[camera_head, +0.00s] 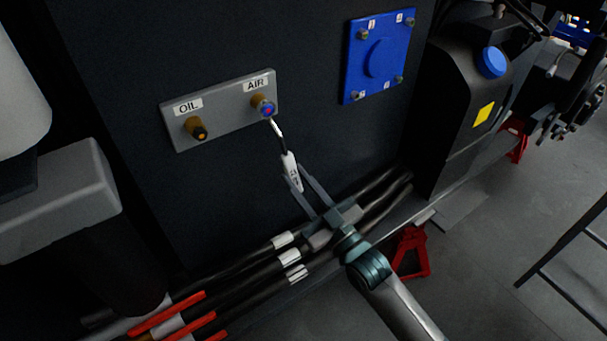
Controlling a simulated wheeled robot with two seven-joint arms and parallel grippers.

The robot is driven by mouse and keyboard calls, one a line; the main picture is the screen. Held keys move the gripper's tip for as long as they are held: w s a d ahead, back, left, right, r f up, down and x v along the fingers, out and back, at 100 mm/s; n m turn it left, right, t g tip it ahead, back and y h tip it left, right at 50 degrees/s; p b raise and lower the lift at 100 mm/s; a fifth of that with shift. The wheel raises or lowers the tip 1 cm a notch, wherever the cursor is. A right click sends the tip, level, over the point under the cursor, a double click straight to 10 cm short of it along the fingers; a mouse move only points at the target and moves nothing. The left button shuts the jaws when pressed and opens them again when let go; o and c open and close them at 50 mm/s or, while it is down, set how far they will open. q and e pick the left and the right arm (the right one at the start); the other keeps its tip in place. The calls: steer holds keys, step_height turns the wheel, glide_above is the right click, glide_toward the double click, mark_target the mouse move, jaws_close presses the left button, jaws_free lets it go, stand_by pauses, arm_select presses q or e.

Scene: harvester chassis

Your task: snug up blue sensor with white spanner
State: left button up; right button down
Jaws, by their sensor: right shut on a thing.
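The blue sensor (265,108) sits on a brass fitting under the AIR label on a grey plate (227,113). The white spanner (290,172) has a white handle and a pale metal head pointing up at the sensor. My right gripper (294,186) is shut on the spanner's handle and holds it below the plate. The spanner's head is at the sensor's lower edge; I cannot tell whether it touches or fits around it. The spanner's handle is partly hidden by the fingers. My left gripper is not in view.
A black-tipped brass OIL fitting (196,129) is left of the sensor. A blue bolted cover (379,56) is at upper right. Black hoses (262,252) run below. A black tank with a blue cap (491,62) and a red stand (411,251) are at right.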

steer(key=shift+s+a+m, duration=0.15)
steer(key=shift+a+m, duration=0.15)
steer(key=shift+s+a+f+m+t+h+p, duration=0.1)
steer(key=shift+s+a+m+t+h+p, duration=0.1)
steer(key=shift+s+a+m+p, duration=0.3)
steer(key=shift+s+a+f+m+t+h+p, duration=0.1)
steer(key=shift+s+a+m+t+h+p, duration=0.15)
steer(key=shift+a+m, duration=0.4)
steer(key=shift+s+r, duration=0.1)
steer(key=shift+w+d, duration=0.2)
steer(key=shift+d, duration=0.05)
steer(key=shift+s, duration=0.1)
stand_by(0.5)
steer(key=shift+s+d+p, duration=0.75)
steer(key=shift+s+d, duration=0.05)
steer(key=shift+s, duration=0.25)
